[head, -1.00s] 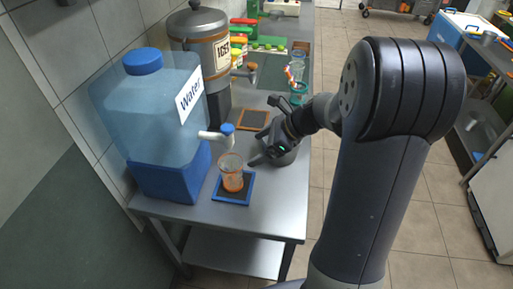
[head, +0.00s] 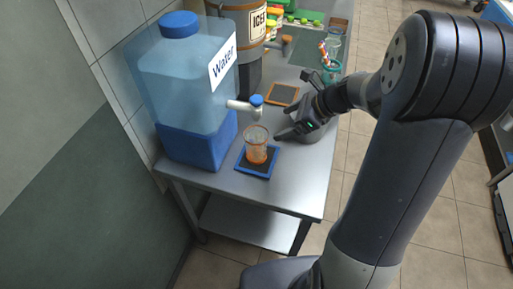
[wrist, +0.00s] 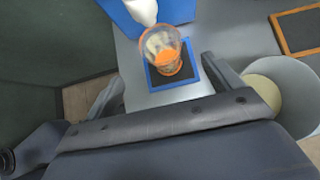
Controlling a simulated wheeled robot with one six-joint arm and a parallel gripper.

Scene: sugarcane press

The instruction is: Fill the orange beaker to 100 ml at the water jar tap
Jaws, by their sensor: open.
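The clear orange-marked beaker (head: 256,148) stands upright on a blue-framed dark mat (head: 256,175) on the steel table. The water jar (head: 188,85), with a blue cap and blue lower part, stands left of it. Its white tap (head: 243,105) with a blue knob reaches out near and above the beaker. My gripper (head: 287,132) is open and empty, just right of the beaker. In the wrist view the beaker (wrist: 165,50) is ahead, between my spread fingers (wrist: 162,75), its bottom orange. I cannot read its level.
A grey pot (head: 320,150) stands right by my gripper. It also shows in the wrist view (wrist: 305,95). An orange-framed mat (head: 283,95) and the tall ICE-labelled dispenser (head: 245,25) are behind. The table's front strip (head: 295,190) is clear.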

